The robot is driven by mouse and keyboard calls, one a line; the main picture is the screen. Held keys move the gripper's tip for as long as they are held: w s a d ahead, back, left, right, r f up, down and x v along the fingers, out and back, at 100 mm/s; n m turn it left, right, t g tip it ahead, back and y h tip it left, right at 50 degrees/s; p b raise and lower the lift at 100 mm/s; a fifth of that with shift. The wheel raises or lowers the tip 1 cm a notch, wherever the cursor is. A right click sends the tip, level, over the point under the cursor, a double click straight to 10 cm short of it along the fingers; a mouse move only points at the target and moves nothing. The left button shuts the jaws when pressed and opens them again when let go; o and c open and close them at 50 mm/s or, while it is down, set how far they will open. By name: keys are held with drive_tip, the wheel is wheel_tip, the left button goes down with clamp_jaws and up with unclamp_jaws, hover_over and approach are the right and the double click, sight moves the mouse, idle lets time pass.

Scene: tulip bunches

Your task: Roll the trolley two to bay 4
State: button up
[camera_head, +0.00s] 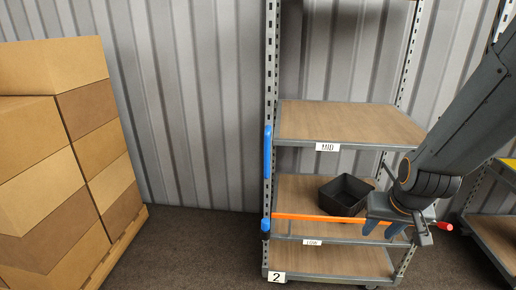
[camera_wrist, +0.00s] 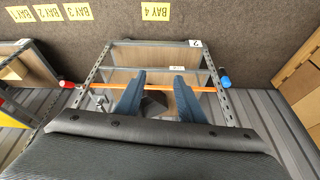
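Trolley two (camera_head: 340,122) is a grey metal shelf rack with wooden boards, standing upright against the wall in the head view; a "2" tag (camera_head: 276,277) is at its foot. A blue handle (camera_head: 267,150) runs along its left post. An orange bar (camera_head: 310,217) with a red end (camera_head: 445,226) crosses its front at the low shelf. My gripper (camera_head: 381,228) is at the bar, right of centre. In the wrist view, my gripper (camera_wrist: 159,78) has its blue fingers apart, with the orange bar (camera_wrist: 207,89) passing near them; contact cannot be told. The bay 4 sign (camera_wrist: 156,12) lies on the floor.
A black bin (camera_head: 345,196) stands on the low shelf. Stacked cartons (camera_head: 60,150) on a pallet fill the left. Another trolley (camera_head: 495,205) stands at the right. Signs for bay 3 (camera_wrist: 78,11), bay 2 (camera_wrist: 47,12) and bay 1 (camera_wrist: 19,14) lie on open floor.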

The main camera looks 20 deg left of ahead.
drive_tip(key=w+a+n+t+y+p, duration=0.1)
drive_tip(key=w+a+t+p, duration=0.15)
drive_tip(key=w+a, duration=0.65)
drive_tip(key=n+t+y+p, duration=0.35)
drive_tip(key=t+y, duration=0.25)
drive_tip(key=t, duration=0.3)
approach(267, 152)
drive_tip(key=x, duration=0.4)
drive_tip(key=shift+m, duration=0.35)
drive_tip(key=shift+p+x, duration=1)
drive_tip(key=shift+x, duration=2.5)
clamp_jaws()
